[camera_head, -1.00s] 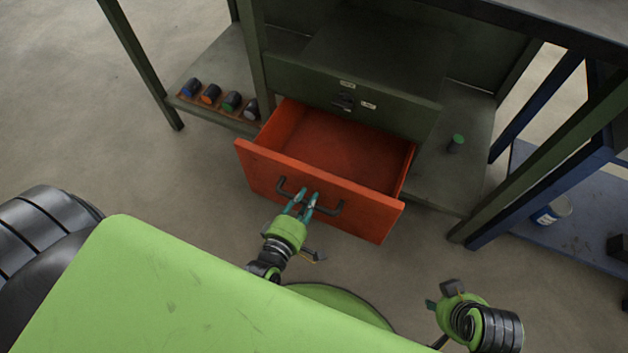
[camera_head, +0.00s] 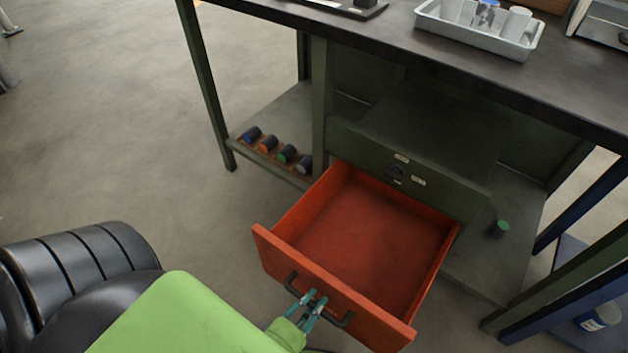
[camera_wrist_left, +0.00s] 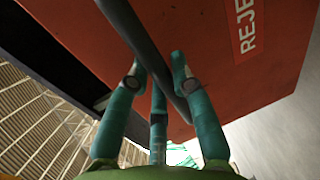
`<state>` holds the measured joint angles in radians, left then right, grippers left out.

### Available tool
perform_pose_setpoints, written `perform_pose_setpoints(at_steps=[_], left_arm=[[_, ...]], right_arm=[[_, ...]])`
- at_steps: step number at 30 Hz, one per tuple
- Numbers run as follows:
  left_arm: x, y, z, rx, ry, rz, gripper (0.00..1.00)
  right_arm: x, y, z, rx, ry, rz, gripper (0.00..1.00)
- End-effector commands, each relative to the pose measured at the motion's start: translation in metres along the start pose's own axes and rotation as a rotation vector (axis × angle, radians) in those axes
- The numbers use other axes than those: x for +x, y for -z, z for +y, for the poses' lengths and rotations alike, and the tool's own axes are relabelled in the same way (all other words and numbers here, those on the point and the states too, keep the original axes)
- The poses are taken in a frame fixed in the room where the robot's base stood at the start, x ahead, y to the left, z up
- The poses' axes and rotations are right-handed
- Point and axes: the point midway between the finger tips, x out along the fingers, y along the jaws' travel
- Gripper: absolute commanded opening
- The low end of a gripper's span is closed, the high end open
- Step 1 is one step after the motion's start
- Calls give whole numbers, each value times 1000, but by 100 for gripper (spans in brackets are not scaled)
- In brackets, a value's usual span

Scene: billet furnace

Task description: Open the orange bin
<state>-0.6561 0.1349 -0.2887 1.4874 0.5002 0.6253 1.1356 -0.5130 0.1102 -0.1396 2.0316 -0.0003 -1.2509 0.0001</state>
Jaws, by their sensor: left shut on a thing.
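The orange bin (camera_head: 365,225) is a drawer under the dark green workbench, pulled well out, and its inside looks empty. Its black bar handle (camera_head: 340,321) is on the front panel. My left gripper (camera_head: 316,301) is shut on this handle near its middle. In the left wrist view the teal fingers (camera_wrist_left: 158,75) lie on both sides of the dark handle (camera_wrist_left: 143,40). The orange front (camera_wrist_left: 200,50) there carries a red label with white letters reading "REJE", the rest cut off. My right gripper is out of view.
The green workbench (camera_head: 400,40) stands behind the drawer with a grey tray (camera_head: 480,30) on top. Several dark cylinders with coloured ends sit in a rack (camera_head: 258,150) on the lower left shelf. A green-topped cylinder (camera_head: 500,229) stands on the right shelf.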

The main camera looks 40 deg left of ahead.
Motion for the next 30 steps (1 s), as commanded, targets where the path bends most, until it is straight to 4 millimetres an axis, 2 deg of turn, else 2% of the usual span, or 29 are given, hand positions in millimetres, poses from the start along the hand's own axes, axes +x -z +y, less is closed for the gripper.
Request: perform_pose_setpoints(at_steps=[1, 2, 3, 4, 13, 17, 20, 30], left_arm=[[-1, -1, -2, 0, 5, -2, 0], [-1, -1, -2, 0, 5, -2, 27], [-1, -1, -2, 0, 5, -2, 43], [-1, -1, -2, 0, 5, -2, 48], [0, 0, -1, 0, 2, -1, 48], [-9, 0, -1, 0, 4, -1, 48], [-24, -1, -2, 0, 6, -2, 48], [-95, 0, -1, 0, 7, -3, 48]], right_arm=[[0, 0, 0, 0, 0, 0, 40], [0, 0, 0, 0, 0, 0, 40], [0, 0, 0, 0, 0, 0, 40], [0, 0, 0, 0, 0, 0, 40], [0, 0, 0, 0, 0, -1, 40], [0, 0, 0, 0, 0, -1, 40], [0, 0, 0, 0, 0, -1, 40], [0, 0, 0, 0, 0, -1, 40]])
